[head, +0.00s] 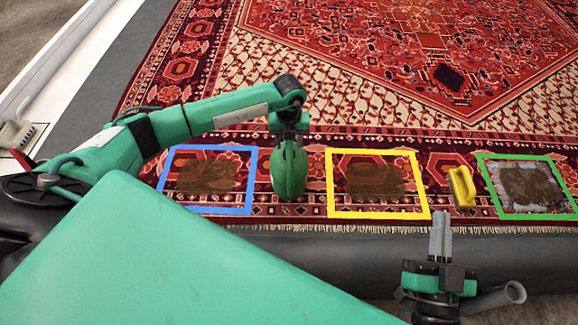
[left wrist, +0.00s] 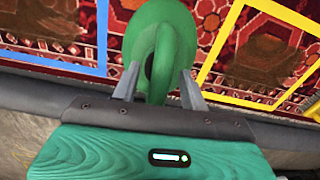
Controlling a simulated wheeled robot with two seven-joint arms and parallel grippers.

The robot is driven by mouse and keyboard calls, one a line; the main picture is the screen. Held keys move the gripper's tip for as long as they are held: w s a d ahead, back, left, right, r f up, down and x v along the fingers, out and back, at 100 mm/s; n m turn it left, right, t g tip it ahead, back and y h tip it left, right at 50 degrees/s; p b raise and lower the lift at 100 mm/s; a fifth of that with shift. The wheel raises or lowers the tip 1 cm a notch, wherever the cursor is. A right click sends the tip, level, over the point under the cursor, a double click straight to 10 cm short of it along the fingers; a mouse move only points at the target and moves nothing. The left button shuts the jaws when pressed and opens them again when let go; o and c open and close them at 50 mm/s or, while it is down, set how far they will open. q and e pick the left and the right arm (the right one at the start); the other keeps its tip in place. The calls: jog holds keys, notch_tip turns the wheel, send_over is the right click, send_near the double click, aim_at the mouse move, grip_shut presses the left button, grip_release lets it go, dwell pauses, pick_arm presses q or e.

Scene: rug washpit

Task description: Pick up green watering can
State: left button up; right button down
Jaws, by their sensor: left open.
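The green watering can (head: 289,172) stands on the rug's border between the blue and yellow frames. It also fills the top middle of the left wrist view (left wrist: 165,45). My left gripper (left wrist: 160,82) is open, with one finger on each side of the can's near part. In the head view my left gripper (head: 289,136) is right at the can, and its fingers are mostly hidden. Whether the fingers touch the can I cannot tell. My right gripper (head: 440,237) is away at the lower right, its fingers together with nothing between them.
Brown stains lie inside the blue frame (head: 205,211), the yellow frame (head: 378,214) and the green frame (head: 530,216); the green one also has whitish suds. A yellow brush (head: 462,187) lies between yellow and green. The dark pit edge (head: 330,248) runs along the rug's near side.

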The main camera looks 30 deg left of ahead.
pick_arm(q)
grip_shut()
jog(key=shift+r, duration=0.2)
dwell(0.3)
